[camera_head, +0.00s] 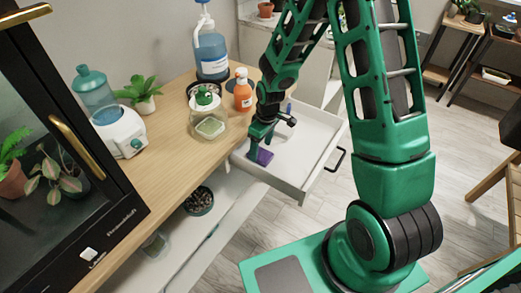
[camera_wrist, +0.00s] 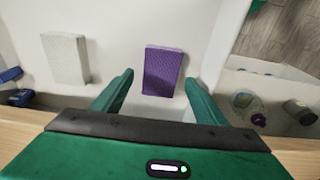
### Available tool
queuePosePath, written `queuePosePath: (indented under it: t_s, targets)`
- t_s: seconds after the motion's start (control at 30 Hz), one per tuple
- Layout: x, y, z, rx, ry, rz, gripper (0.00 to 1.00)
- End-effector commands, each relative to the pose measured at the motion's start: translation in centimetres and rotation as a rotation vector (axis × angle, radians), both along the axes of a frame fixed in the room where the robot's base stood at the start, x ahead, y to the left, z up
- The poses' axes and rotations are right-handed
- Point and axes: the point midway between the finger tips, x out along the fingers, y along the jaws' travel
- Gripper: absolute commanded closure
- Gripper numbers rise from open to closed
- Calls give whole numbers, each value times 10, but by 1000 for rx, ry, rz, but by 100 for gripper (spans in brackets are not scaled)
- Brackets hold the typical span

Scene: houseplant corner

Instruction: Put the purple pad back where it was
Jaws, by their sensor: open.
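The purple pad (camera_wrist: 163,71) lies flat inside the open white drawer (camera_wrist: 112,25). In the head view the pad (camera_head: 264,157) shows at the drawer's near left corner, partly behind my gripper. My gripper (camera_head: 257,150) reaches down into the drawer over the pad. In the wrist view my gripper (camera_wrist: 155,92) is open, with one finger to each side of the pad's near end and gaps between. I cannot tell whether the fingers touch the drawer floor.
A white pad (camera_wrist: 66,59) lies left of the purple pad in the drawer, with a blue item (camera_wrist: 12,85) farther left. The drawer wall (camera_wrist: 226,35) is close on the right. Glass jar (camera_head: 208,118) and orange bottle (camera_head: 242,92) stand on the wooden counter (camera_head: 165,145) beside the drawer.

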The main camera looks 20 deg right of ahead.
Motion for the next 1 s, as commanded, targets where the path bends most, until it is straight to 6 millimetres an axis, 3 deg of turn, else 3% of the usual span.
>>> queuePosePath:
  t_s: [0.3, 0.5, 0.87, 1.0]
  targets:
    - [-4, -5, 58, 1, -4, -1, 34]
    - [-7, -7, 85, 0, -3, -2, 34]
    - [-10, -9, 98, -1, 0, -3, 34]
    - [-16, -22, 110, -14, 1, -46, 34]
